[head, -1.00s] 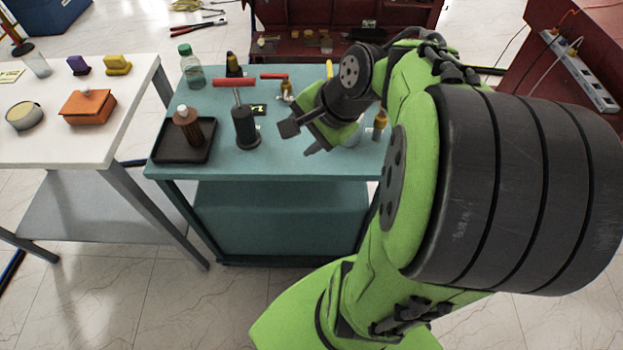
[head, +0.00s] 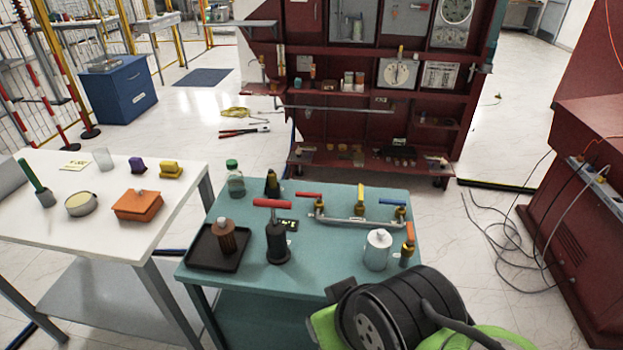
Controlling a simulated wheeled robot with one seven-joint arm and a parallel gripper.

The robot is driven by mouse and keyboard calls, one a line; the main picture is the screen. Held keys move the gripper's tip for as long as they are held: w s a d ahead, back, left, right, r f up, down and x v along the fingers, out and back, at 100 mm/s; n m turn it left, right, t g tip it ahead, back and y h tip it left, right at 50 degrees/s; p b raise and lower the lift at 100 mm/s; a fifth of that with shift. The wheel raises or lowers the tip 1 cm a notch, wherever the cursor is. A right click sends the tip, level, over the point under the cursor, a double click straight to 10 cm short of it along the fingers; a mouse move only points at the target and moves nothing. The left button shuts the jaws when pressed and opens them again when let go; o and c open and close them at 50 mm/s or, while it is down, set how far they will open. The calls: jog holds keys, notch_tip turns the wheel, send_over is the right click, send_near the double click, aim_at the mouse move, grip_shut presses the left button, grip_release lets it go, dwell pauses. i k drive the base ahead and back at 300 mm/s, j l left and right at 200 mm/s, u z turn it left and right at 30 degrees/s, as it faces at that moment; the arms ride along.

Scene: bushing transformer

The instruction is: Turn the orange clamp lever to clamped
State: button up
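My gripper is out of view. Only a black and green part of my arm shows at the bottom right, in front of the table's near right corner.
A black post with a red T-handle (head: 272,203) and a black tray (head: 212,262) stand left.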

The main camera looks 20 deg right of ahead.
aim_at(410, 232)
jog(key=z, duration=1.4)
jog(key=i+l+u, duration=0.1)
jog(key=l+u, duration=0.8)
jog(key=l, duration=0.2)
